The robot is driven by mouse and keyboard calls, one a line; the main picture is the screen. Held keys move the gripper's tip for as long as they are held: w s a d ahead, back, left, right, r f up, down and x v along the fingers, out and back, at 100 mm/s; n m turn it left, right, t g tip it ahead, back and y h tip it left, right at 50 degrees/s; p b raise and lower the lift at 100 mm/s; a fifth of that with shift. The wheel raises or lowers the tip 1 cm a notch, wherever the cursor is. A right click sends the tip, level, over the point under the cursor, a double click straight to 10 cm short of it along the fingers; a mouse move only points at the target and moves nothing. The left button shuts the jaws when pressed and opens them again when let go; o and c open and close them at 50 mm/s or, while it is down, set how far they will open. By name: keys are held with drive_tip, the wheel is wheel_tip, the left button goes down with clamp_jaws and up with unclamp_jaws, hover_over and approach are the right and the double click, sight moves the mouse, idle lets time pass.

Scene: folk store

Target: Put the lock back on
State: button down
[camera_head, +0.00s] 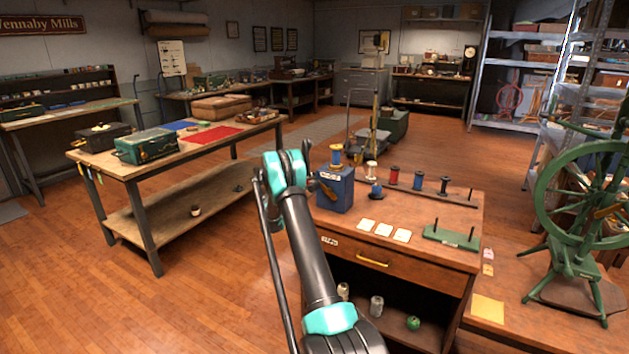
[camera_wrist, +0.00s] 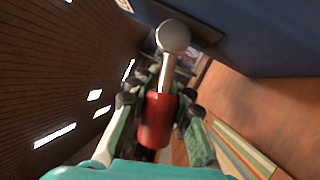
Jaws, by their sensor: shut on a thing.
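In the wrist view my gripper (camera_wrist: 159,102) is shut on a red cylindrical piece (camera_wrist: 157,125) with a metal shank and a round grey head. The fingers lie on both sides of the red part, and the head points away from the wrist. I cannot tell whether this piece is the lock. A blue box (camera_head: 343,195) with a white label stands at the left end of the wooden workbench (camera_head: 455,205); a large blue surface (camera_wrist: 265,35) is close by the round head in the wrist view. My gripper is hidden behind my arm in the head view.
Several thread spools (camera_head: 394,176), white cards (camera_head: 383,230) and a green peg stand (camera_head: 451,238) are on the bench. A green spinning wheel (camera_head: 585,215) stands at the right. A table with a green case (camera_head: 146,147) is at the left. Floor between is clear.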

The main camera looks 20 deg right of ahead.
drive_tip(key=shift+s+d+r+m+g+y, duration=0.1)
drive_tip(key=shift+r+m+g+y, duration=0.35)
drive_tip(key=shift+m, duration=0.9)
drive_tip(key=shift+s+r+m+g+y, duration=0.15)
drive_tip(key=shift+r+m+y, duration=0.35)
drive_tip(key=shift+m, duration=0.8)
drive_tip(key=shift+d+r+m+g+y, duration=0.1)
drive_tip(key=shift+r+m+g+y, duration=0.45)
drive_tip(key=shift+m, duration=0.8)
drive_tip(key=shift+f, duration=0.15)
drive_tip(key=c, duration=1.3)
unclamp_jaws()
drive_tip(key=shift+a, duration=0.1)
drive_tip(key=a, duration=0.4)
drive_tip(key=s+a, duration=0.1)
drive_tip(key=a, duration=0.2)
drive_tip(key=s+a, duration=0.1)
drive_tip(key=a, duration=0.3)
drive_tip(key=shift+s+a+r, duration=0.1)
drive_tip(key=shift+a+r, duration=0.25)
drive_tip(key=shift+r, duration=0.05)
